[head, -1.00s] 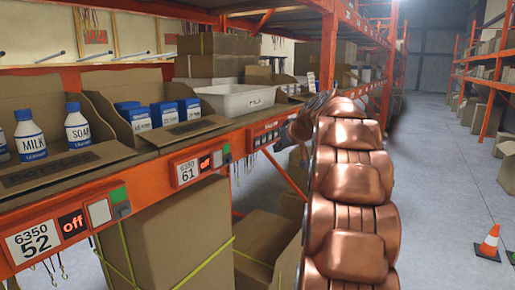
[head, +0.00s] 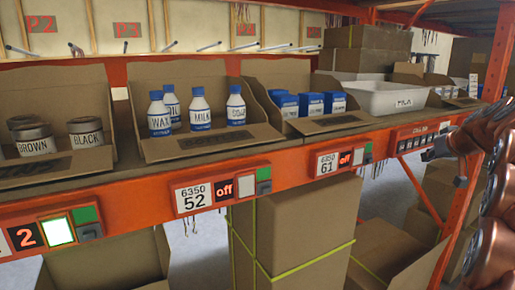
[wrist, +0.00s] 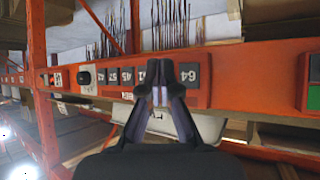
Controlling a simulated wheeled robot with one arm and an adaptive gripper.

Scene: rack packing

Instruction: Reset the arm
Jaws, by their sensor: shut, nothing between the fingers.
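My gripper (wrist: 160,98) points at the orange shelf beam in the wrist view, its two dark fingers close together at the tips with nothing between them. In the head view my gripper (head: 436,152) is at the right, in front of the orange beam below the white bin. My copper-coloured arm fills the right edge. I cannot tell whether the fingers touch the beam.
The orange rack (head: 135,211) holds cardboard boxes of white-and-blue bottles (head: 200,113), blue cartons (head: 310,103) and brown and black tins (head: 86,132). A white bin (head: 385,98) stands right of them. Large cardboard boxes (head: 300,225) stand below the beam.

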